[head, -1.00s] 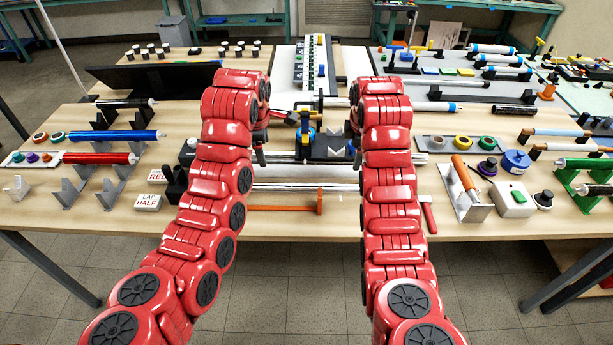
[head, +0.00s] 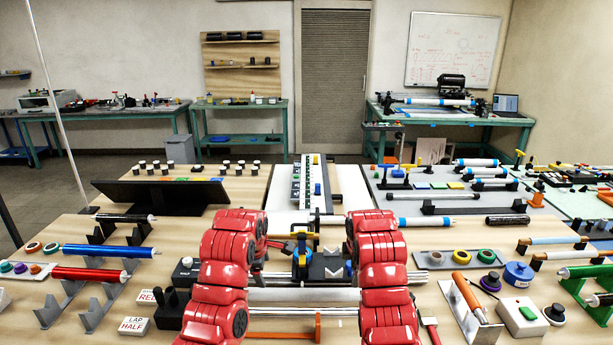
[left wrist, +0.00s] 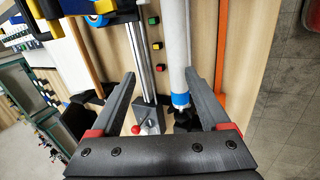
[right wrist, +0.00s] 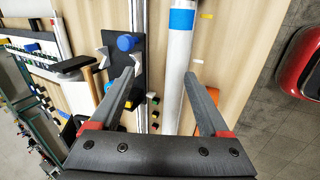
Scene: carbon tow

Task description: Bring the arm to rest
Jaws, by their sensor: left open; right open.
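Both my red arms reach forward over the workbench (head: 150,215) in the head view, their grippers largely hidden by my arm links. In the left wrist view my left gripper (left wrist: 160,76) is open, its two dark fingers spread with nothing gripped. A white tube with a blue band (left wrist: 178,60) and a metal rail (left wrist: 140,62) lie beyond and between its fingers. In the right wrist view my right gripper (right wrist: 160,75) is also open and empty. The white tube (right wrist: 177,65) runs beyond the gap between its fingers. I cannot tell the height of either gripper above the bench.
Blue (head: 110,251) and red (head: 90,274) tubes rest on stands at left. A black panel (head: 165,197) stands behind. An orange-handled tool (head: 470,297) and a white box with green button (head: 523,316) are at right. Orange bar (head: 285,336) lies near the front.

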